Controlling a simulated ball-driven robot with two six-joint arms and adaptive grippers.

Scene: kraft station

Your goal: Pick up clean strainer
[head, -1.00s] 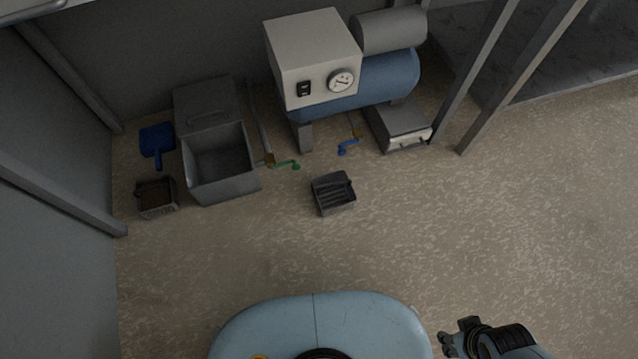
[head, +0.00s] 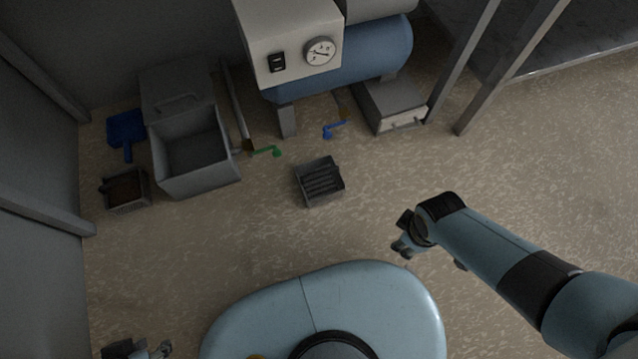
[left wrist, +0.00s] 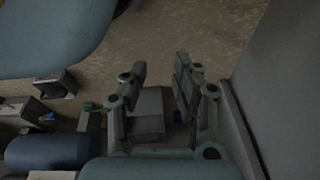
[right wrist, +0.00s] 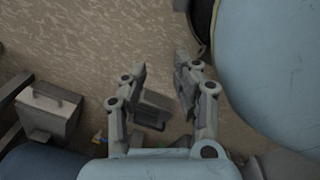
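The clean strainer (head: 320,182) is a small dark, open box with a slatted inside, sitting upright on the floor in the head view. It also shows between and beyond my fingers in the right wrist view (right wrist: 152,108), and at the left in the left wrist view (left wrist: 55,84). My right gripper (head: 402,240) is to the right of and nearer than the strainer, apart from it. Its fingers (right wrist: 161,68) are open and empty. My left gripper (head: 140,350) is at the bottom left edge of the head view, far from the strainer; its fingers (left wrist: 158,70) are open and empty.
A similar box with brown contents (head: 126,190) stands at the left, near a blue dustpan (head: 126,130) and an open grey bin (head: 193,160). Behind the strainer are a green-handled valve (head: 268,151), a blue-handled valve (head: 332,130) and a blue tank (head: 350,65). Floor around the strainer is clear.

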